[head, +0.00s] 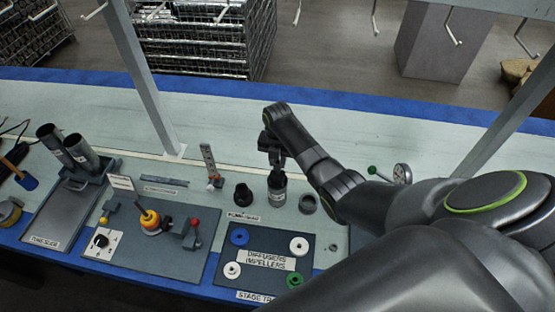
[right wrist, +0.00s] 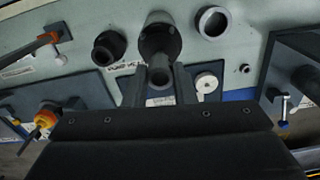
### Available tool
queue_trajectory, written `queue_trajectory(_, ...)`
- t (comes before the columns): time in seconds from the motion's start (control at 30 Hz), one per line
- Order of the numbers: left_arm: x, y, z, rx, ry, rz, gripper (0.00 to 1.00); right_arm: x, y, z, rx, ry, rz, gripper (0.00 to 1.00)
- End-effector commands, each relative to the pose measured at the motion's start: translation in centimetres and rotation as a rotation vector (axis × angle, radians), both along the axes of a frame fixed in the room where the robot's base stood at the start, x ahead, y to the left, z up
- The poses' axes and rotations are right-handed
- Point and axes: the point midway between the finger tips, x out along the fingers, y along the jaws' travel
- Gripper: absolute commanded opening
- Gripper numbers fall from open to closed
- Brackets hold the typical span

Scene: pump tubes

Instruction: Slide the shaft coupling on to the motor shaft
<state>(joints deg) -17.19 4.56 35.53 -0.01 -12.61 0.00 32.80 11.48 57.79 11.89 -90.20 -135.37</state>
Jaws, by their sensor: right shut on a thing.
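My right gripper (head: 273,158) is above a dark upright cylinder with a pale label band, which looks like the motor (head: 278,191). In the right wrist view my right gripper (right wrist: 159,84) is shut on a small dark grey tube with a round end hole, which looks like the shaft coupling (right wrist: 159,76). The motor (right wrist: 160,40) shows directly behind the coupling, nearly in line with it. The motor shaft is hidden, so I cannot tell whether the coupling is around it or above it. My left gripper is not in view.
A black ring-like part (head: 242,194) stands left of the motor, and a grey ring (head: 307,203) right of it. In front lies a dark tray (head: 262,283) with white, blue and green discs. A grey post (head: 143,75) rises at the back left.

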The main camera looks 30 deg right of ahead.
Motion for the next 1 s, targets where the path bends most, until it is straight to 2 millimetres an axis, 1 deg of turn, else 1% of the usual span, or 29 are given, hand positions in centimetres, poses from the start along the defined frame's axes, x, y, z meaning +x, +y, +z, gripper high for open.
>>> queue_trajectory(0.93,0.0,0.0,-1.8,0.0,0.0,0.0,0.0,0.0,0.0,-2.5,0.0,0.0,0.0,0.0)
queue_trajectory(0.97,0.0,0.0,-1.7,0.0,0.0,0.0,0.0,0.0,0.0,-2.4,0.0,0.0,0.0,0.25)
queue_trajectory(1.0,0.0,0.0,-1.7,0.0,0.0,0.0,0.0,0.0,0.0,-2.4,0.0,0.0,0.0,0.3)
